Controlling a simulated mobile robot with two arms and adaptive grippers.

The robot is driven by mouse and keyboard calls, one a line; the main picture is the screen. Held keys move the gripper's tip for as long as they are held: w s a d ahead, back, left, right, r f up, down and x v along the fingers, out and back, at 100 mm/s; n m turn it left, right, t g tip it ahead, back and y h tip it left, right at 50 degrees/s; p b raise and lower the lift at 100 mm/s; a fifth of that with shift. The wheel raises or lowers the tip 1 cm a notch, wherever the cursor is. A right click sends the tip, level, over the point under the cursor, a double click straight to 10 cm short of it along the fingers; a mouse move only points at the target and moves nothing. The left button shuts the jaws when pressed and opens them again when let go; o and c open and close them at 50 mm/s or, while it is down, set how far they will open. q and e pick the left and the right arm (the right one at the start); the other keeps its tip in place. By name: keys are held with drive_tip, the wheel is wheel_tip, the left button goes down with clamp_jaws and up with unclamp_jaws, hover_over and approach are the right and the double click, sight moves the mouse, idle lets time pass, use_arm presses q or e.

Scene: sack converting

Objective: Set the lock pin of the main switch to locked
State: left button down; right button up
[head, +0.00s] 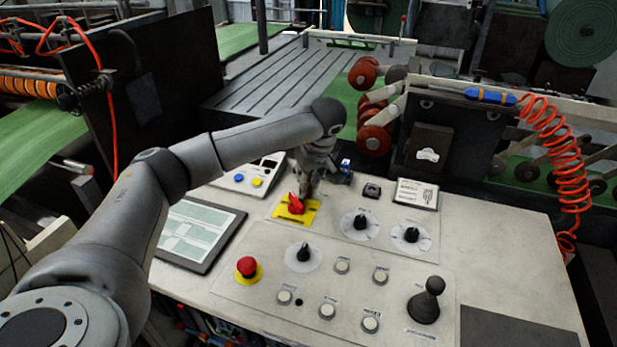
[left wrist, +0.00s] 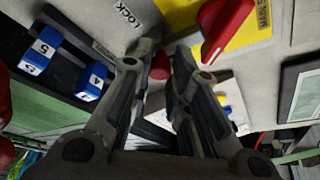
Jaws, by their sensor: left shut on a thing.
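The main switch (head: 296,205) is a red handle on a yellow plate on the control panel. Its red handle (left wrist: 226,28) also shows close up in the left wrist view, at the top. My left gripper (head: 306,190) points down just behind the switch. In the left wrist view its two fingers (left wrist: 164,58) are closed around a small red piece, the lock pin (left wrist: 160,68), beside a label reading LOCK (left wrist: 126,14). The fingers hide most of the pin, so I cannot tell its position. My right gripper is not in view.
A red stop button (head: 246,267), a black dial (head: 361,223) and a black joystick (head: 426,301) stand up from the panel. Blue-and-white number blocks (left wrist: 41,50) sit near the fingers. A tablet-like screen (head: 200,232) lies left. An orange coiled hose (head: 568,170) hangs right.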

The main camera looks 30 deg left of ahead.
use_arm(q)
drive_tip(key=shift+s+f, duration=0.15)
drive_tip(key=shift+f, duration=0.05)
drive_tip(key=c, duration=1.6)
unclamp_jaws()
drive_tip(key=shift+c, duration=0.2)
drive_tip(key=o, duration=0.3)
drive_tip(key=shift+a+r, duration=0.1)
drive_tip(key=shift+a, duration=0.05)
drive_tip(key=shift+r, duration=0.1)
drive_tip(key=v, duration=1.2)
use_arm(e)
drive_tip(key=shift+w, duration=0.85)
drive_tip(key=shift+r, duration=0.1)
